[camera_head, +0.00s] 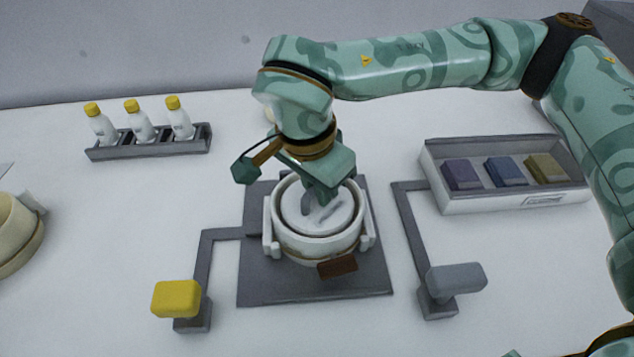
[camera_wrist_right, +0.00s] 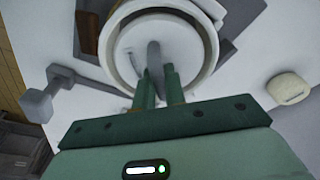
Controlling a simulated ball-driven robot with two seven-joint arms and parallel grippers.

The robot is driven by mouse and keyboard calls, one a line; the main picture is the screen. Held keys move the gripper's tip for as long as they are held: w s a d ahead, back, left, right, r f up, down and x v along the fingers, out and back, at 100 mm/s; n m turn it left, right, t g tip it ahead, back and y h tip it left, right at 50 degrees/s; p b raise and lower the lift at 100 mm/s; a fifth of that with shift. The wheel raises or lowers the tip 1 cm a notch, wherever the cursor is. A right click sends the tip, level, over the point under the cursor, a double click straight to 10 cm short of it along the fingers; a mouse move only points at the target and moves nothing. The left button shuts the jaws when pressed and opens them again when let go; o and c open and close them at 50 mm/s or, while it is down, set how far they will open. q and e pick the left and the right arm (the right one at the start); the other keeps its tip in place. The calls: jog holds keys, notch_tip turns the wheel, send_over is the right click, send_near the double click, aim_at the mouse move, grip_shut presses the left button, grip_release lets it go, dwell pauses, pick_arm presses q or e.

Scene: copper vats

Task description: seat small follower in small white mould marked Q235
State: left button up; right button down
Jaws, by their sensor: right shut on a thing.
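A small white mould (camera_head: 318,247) stands on a dark grey plate in the middle of the table, with a brown tag (camera_head: 337,267) on its front; no Q235 marking can be read. The follower (camera_head: 337,213), a pale round disc with an upright grip, lies within the mould's rim. My right gripper (camera_head: 318,192) reaches down over it and is shut on its grip. In the right wrist view the fingers (camera_wrist_right: 159,85) hold the grip of the disc (camera_wrist_right: 190,48), with the mould's rim (camera_wrist_right: 213,42) around it. How deep the disc sits cannot be told. My left gripper is out of view.
A yellow pad (camera_head: 177,298) and a grey pad (camera_head: 455,279) flank the dark plate (camera_head: 270,287). Bottles with yellow caps (camera_head: 139,122) stand in a rack at back left. A white tray (camera_head: 470,203) of coloured blocks is at right. A cream vessel (camera_head: 14,232) is at the left edge.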

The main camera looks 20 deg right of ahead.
jog(key=c, duration=1.4)
grip_release()
pick_arm(q)
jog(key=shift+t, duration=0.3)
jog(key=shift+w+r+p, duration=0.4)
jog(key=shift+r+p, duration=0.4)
jog(key=shift+p, duration=0.15)
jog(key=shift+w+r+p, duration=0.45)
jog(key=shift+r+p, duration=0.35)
jog(key=shift+p, duration=0.1)
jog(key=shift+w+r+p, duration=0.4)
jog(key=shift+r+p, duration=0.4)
jog(key=shift+p, duration=0.15)
pick_arm(e)
jog(key=shift+s+a+r, duration=0.2)
jog(key=shift+a+r, duration=0.15)
jog(key=shift+r, duration=2.3)
jog(key=shift+s+a+r, duration=0.15)
jog(key=shift+a+r, duration=0.25)
jog(key=shift+r, duration=2.3)
jog(key=shift+s+a+r, duration=0.2)
jog(key=shift+a+r, duration=0.15)
jog(key=shift+r, duration=2.3)
